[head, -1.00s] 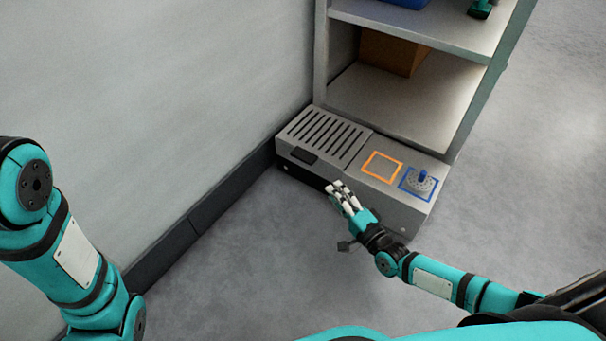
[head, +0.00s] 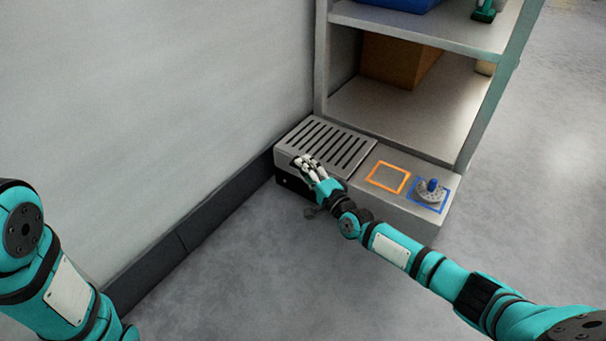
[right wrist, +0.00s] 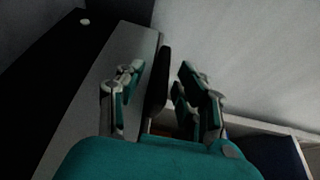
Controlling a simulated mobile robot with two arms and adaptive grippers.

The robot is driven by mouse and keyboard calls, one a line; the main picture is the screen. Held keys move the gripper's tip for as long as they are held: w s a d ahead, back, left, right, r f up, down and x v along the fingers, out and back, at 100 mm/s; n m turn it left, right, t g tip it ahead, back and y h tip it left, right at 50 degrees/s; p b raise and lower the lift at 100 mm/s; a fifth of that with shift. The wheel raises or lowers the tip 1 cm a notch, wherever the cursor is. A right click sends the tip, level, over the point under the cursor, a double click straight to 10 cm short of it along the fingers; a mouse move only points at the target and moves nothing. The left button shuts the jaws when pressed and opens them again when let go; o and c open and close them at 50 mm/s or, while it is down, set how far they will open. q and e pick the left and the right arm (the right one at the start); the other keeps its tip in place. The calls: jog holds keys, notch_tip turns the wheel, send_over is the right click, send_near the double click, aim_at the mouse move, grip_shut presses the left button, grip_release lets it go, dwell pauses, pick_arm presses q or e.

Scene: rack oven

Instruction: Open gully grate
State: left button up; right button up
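The gully grate (head: 332,137) is a grey slotted panel on the left part of a low grey box, and it lies flat and closed. My right gripper (head: 308,165) is at its front edge and covers its dark handle in the head view. In the right wrist view, a black handle (right wrist: 159,82) stands between the two fingers of my right gripper (right wrist: 161,78), with gaps on both sides, so the gripper is open around it. My left arm shows at the left of the head view, but its gripper is out of frame.
The box top also bears an orange square outline (head: 388,177) and a blue-framed round drain with a blue knob (head: 432,186). A grey shelf rack (head: 405,110) with a cardboard box (head: 385,62) stands behind. A wall is at the left. The floor (head: 270,270) in front is clear.

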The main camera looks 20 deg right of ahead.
jog(key=shift+x, duration=0.8)
jog(key=shift+c, duration=0.4)
grip_shut()
